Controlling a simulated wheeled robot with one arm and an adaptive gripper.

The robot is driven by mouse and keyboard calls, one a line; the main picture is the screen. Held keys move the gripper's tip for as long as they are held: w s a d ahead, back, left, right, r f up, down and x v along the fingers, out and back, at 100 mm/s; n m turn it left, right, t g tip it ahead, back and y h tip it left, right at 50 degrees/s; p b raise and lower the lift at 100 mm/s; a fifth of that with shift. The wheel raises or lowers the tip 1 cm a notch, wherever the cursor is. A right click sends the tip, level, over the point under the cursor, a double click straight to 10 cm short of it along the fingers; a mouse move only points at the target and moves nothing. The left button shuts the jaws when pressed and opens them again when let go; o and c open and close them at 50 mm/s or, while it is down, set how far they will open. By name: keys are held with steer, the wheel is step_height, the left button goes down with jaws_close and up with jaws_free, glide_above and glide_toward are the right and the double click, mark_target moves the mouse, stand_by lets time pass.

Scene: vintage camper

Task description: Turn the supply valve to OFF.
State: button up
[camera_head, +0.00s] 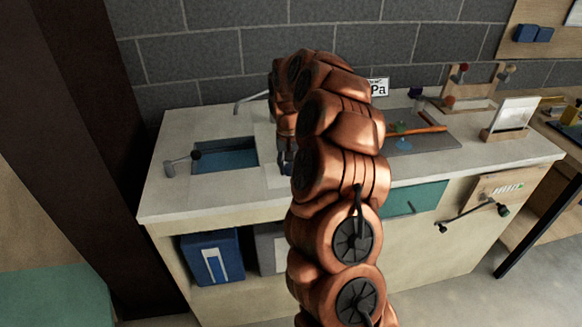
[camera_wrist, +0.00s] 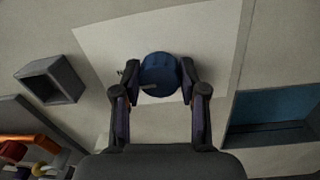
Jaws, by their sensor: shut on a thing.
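The supply valve appears in the wrist view as a round dark blue knob (camera_wrist: 160,74) on a pale square plate (camera_wrist: 205,30) on the counter. My gripper (camera_wrist: 157,85) has one finger on each side of the knob, shut on it. A short light mark shows on the knob's near edge, left of its middle. No ON or OFF lettering can be read. In the head view my gripper (camera_head: 287,160) is low over the counter, just right of the sink, and my arm hides most of it and the valve.
The sink (camera_head: 225,158) lies left of my gripper, with a tap (camera_head: 250,98) behind it. A grey square holder (camera_wrist: 50,80) stands near the plate. Right of my arm are an orange-handled tool (camera_head: 415,131) and a card stand (camera_head: 513,115). Blue bin (camera_head: 212,256) below.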

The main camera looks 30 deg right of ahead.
steer(key=n+b, duration=0.2)
steer(key=n, duration=0.1)
steer(key=shift+n, duration=0.3)
steer(key=n+b, duration=0.1)
steer(key=n, duration=0.3)
steer(key=shift+d+n+t+b, duration=0.1)
steer(key=shift+n+t+b, duration=0.2)
steer(key=shift+b, duration=0.05)
steer(key=n, duration=0.4)
steer(key=shift+n, duration=0.3)
steer(key=shift+d+n, duration=0.1)
steer(key=shift+n, duration=2.1)
steer(key=o, duration=1.1)
steer(key=shift+o, duration=0.2)
steer(key=shift+r, duration=0.15)
step_height(320, 180, up, 12)
steer(key=shift+s+a, duration=0.2)
steer(key=shift+s, duration=0.1)
